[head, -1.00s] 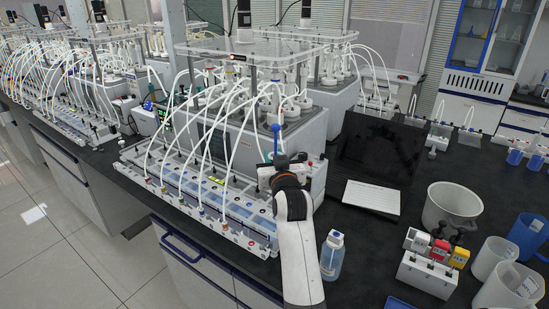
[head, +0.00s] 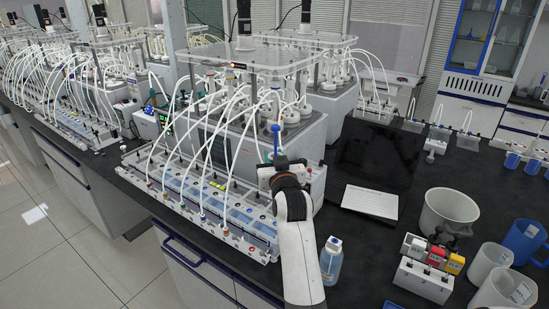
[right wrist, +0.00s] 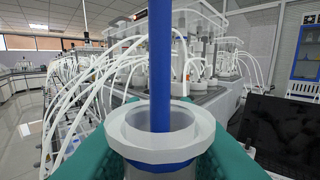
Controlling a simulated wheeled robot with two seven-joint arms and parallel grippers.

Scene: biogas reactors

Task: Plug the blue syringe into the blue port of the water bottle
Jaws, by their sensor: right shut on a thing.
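My right gripper (head: 280,164) is shut on the blue syringe (head: 276,140), whose blue rod stands upright above the fingers. In the right wrist view the blue rod (right wrist: 160,65) rises from a pale round flange, between the teal finger pads of the gripper (right wrist: 160,158). The syringe's lower end is hidden. The water bottle (head: 331,263) stands on the black bench to the right of my right forearm, apart from the syringe. It has a pale cap with some blue on top; its port is too small to make out. My left gripper is not in view.
A reactor bench unit with a long tubed tray (head: 205,205) stands behind and left of the gripper. A dark screen (head: 375,150) and white keyboard (head: 370,200) lie to the right. A white bucket (head: 448,212), a rack with coloured caps (head: 424,279) and beakers stand farther right.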

